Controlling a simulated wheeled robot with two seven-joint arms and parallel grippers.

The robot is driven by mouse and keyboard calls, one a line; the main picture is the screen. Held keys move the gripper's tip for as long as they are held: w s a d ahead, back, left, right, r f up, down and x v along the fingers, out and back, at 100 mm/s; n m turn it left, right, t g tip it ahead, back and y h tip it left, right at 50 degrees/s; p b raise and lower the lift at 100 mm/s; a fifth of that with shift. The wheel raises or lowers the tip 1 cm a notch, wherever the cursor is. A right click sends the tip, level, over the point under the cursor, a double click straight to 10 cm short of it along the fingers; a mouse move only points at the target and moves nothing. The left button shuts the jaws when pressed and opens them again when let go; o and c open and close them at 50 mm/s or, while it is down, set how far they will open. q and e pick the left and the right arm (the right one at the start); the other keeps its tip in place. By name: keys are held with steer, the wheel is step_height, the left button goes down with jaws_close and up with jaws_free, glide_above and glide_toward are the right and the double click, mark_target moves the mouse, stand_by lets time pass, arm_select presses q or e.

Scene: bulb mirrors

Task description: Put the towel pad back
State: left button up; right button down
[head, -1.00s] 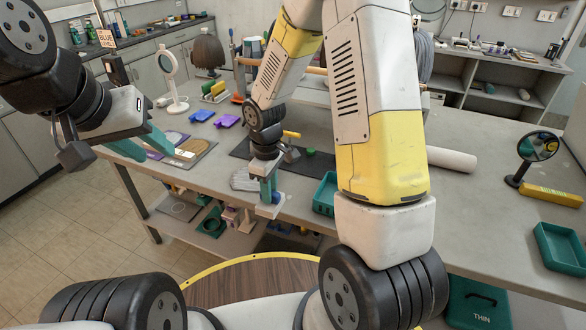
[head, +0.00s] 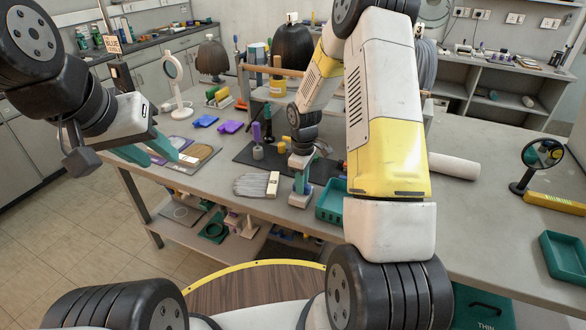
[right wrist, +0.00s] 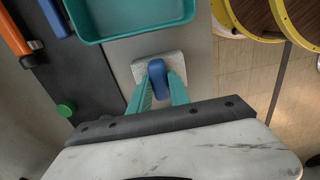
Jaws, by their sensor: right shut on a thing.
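The towel pad (right wrist: 141,73) is a pale, rough-textured block with a blue grip (right wrist: 158,80) on top. My right gripper (right wrist: 158,92) is shut on the blue grip, with a teal finger on each side. In the head view the pad (head: 299,201) shows under my right gripper (head: 301,184), near the front edge of the bench. I cannot tell whether its underside touches the bench. My left gripper (head: 150,152) has its teal fingers apart and looks empty, at the left end of the bench.
A teal tray (head: 332,212) stands just right of the pad; its rim (right wrist: 132,37) is close by in the wrist view. A dark mat (head: 245,152) with small items lies behind. A round mirror (head: 543,153) stands far right.

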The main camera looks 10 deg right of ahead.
steer(key=shift+f, duration=0.2)
steer(key=c, duration=1.2)
jaws_free()
steer(key=shift+c, duration=0.2)
steer(key=shift+r, duration=0.1)
step_height(320, 180, up, 12)
step_height(320, 180, up, 7)
steer(key=m+t, duration=0.1)
steer(key=m, duration=0.1)
glide_above(304, 198)
steer(key=s+a+r+m+t+y, duration=0.1)
steer(key=s+r+m, duration=0.3)
steer(key=s, duration=0.6)
steer(key=s+a+r+m+t+y, duration=0.1)
steer(key=s+r+m+t, duration=0.3)
steer(key=s+r, duration=0.5)
steer(key=shift+s+a+r+m, duration=0.15)
steer(key=shift+s+m, duration=0.15)
steer(key=shift+s, duration=0.8)
